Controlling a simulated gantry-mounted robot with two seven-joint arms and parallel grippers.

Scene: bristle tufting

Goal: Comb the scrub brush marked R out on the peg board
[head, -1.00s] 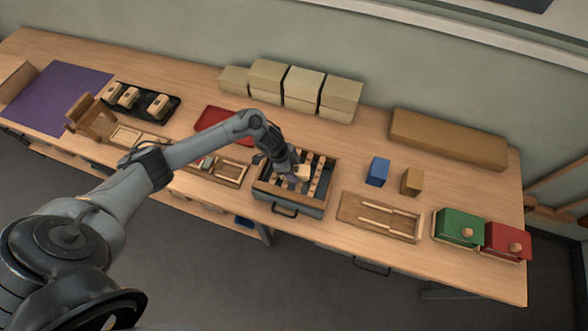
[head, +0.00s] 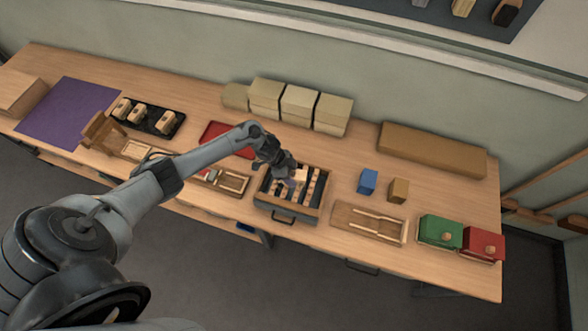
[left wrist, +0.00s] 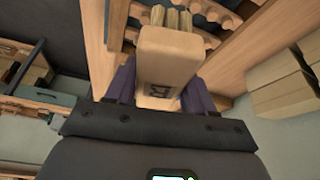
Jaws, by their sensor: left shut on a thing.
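My left gripper (head: 293,178) is shut on a pale wooden scrub brush (left wrist: 168,58), which sits between its purple fingers in the left wrist view. A dark mark shows on the brush's near face; I cannot read it surely as R. Several pale tufts (left wrist: 172,17) show at the brush's far end, close to rows of wooden pegs (left wrist: 212,10); I cannot tell if they touch. In the head view the gripper is over a dark-framed drawer-like tray (head: 289,214) with wooden peg rows inside, taken as the peg board. The gripper partly hides the tray and brush. My right gripper is not in view.
A black tray (head: 157,127) with several block brushes stands at the back left, beside a purple mat (head: 68,112). A red tray (head: 213,130) lies behind my arm. Blue (head: 367,181) and tan blocks (head: 398,190) stand right of the peg board. Boxes (head: 300,105) line the wall.

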